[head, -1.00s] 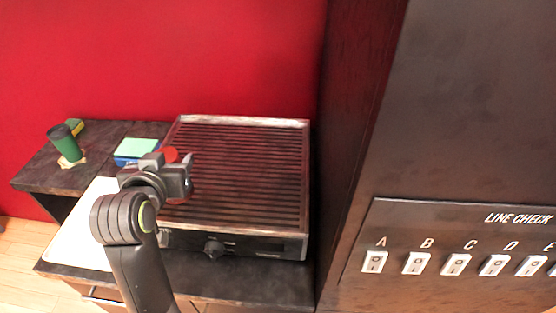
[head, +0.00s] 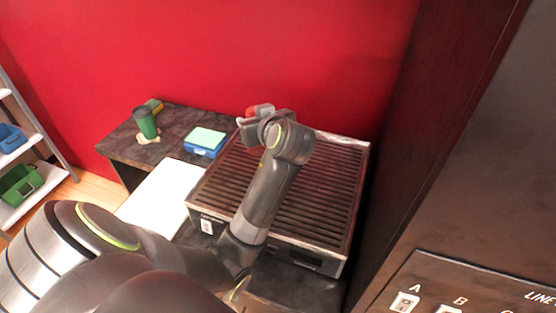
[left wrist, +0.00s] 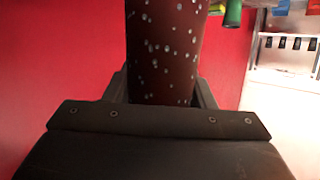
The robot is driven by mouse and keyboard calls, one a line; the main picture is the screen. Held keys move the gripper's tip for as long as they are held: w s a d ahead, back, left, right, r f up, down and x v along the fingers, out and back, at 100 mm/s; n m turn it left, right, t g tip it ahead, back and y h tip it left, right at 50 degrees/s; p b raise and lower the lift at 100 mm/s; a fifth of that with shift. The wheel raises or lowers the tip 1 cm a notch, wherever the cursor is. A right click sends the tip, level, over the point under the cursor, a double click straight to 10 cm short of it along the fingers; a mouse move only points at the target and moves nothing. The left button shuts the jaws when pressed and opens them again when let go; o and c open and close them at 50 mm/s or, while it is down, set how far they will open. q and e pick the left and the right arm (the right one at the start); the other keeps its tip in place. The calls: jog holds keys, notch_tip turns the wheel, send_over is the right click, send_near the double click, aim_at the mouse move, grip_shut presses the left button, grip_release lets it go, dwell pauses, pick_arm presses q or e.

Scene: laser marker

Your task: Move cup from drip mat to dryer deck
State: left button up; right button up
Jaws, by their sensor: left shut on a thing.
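My left gripper (head: 256,117) is over the back left part of the ribbed dryer deck (head: 325,190). It is shut on a red cup (head: 250,113), mostly hidden behind the gripper in the head view. In the left wrist view the cup (left wrist: 165,50) is dark red with white speckles and stands between the fingers. I cannot tell whether the cup touches the deck. A plain white mat (head: 160,195), possibly the drip mat, lies left of the deck with nothing on it. My right gripper is not in view.
A blue box with a pale green top (head: 206,140) sits near the deck. A dark cabinet (head: 400,140) rises on the right; shelves (head: 25,150) stand far left.

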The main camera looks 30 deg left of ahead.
aim_at(258, 148)
pick_arm(q)
notch_tip(258, 148, down, 9)
jog(key=shift+d+r+p, duration=0.1)
jog(key=shift+p, duration=0.55)
jog(key=o, duration=0.6)
jog(key=shift+f, duration=0.25)
jog(key=o, duration=0.5)
jog(key=shift+c, duration=0.2)
jog(key=shift+r, duration=0.1)
jog(key=shift+r, duration=0.15)
